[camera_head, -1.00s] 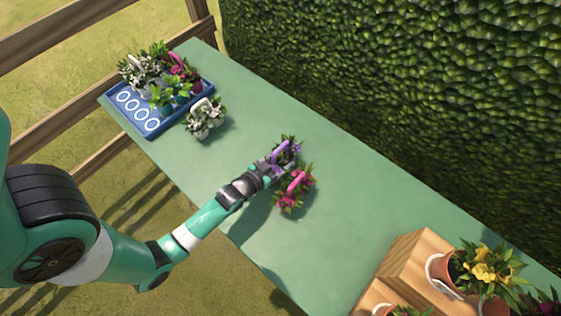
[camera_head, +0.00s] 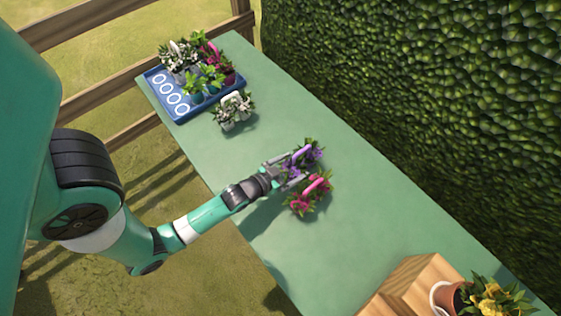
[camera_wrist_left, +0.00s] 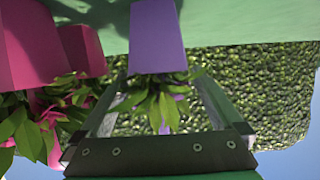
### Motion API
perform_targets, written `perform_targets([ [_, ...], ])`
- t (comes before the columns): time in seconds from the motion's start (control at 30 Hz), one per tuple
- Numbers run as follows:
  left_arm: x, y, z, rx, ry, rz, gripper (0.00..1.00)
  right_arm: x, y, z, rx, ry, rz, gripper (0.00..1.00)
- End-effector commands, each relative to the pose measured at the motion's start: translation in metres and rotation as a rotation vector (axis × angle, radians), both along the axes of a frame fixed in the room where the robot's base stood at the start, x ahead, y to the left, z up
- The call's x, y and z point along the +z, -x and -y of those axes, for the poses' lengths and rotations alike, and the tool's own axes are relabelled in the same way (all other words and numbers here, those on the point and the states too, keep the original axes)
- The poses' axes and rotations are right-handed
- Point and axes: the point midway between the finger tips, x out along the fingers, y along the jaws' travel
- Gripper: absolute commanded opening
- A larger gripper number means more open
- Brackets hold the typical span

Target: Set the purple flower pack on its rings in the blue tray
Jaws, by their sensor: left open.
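The purple flower pack (camera_head: 306,157), with purple blooms, green leaves and a purple handle, stands on the green table. My left gripper (camera_head: 287,168) reaches in from the left, its open fingers at the pack's near side. In the left wrist view, which is upside down, a purple pot (camera_wrist_left: 157,38) and its leaves show between the two spread fingers. Contact with the fingers cannot be told. The blue tray (camera_head: 181,108) lies at the table's far left end. Several white rings (camera_head: 171,94) show bare along its near-left side. My right gripper is out of view.
A pink flower pack (camera_head: 309,194) stands close beside the purple one. A white flower pack (camera_head: 233,112) stands just outside the tray. White, pink and green plants fill the tray's other side. A wooden stand (camera_head: 415,288) with potted flowers is at lower right. A hedge borders the back.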

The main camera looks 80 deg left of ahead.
Motion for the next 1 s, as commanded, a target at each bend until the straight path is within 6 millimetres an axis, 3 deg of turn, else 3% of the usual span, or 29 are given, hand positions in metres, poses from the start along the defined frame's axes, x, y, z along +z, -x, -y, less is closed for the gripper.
perform_targets([
  [0.03, 0.009, 0.012, 0.006, -0.001, 0.001, -0.004, 1.0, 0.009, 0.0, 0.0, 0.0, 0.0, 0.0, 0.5],
  [0.2, 0.022, 0.046, 0.022, 0.0, 0.001, -0.004, 1.0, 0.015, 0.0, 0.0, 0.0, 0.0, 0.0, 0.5],
  [0.43, 0.031, 0.067, 0.032, 0.0, 0.0, -0.001, 1.0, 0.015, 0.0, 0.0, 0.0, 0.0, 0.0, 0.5],
  [0.87, 0.034, 0.065, 0.031, -0.002, -0.002, 0.007, 1.0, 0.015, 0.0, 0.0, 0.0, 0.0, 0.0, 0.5],
  [0.97, 0.056, 0.038, 0.026, -0.016, -0.023, 0.06, 1.0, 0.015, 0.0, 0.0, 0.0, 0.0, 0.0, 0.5],
  [1.0, 0.074, 0.018, 0.023, -0.027, -0.037, 0.1, 1.0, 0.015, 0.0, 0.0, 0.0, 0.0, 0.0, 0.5],
])
